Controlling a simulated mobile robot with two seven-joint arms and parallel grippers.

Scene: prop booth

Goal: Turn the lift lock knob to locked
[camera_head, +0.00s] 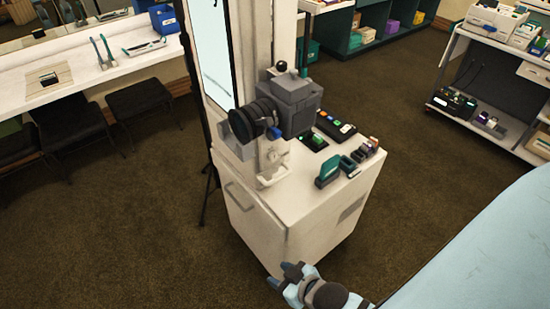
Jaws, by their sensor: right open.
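A white booth stand (248,205) with a column carries a grey camera (298,103) with a black lens (250,120). A small blue knob (274,133) shows on the column just below the camera. A black ball-topped knob (281,66) shows above the camera. I cannot tell for sure which is the lift lock knob, nor read its setting. My right gripper (281,275) is open and empty at the bottom, in front of the stand's lower front corner, well below and apart from both knobs. My left gripper is not in view.
The stand's top holds a black button panel (335,126), a teal stamp-like item (328,170) and several small items. A white counter (95,57) with dark stools (138,101) is at left. A shelf cart (493,87) stands at right. Brown carpet (400,135) between is clear.

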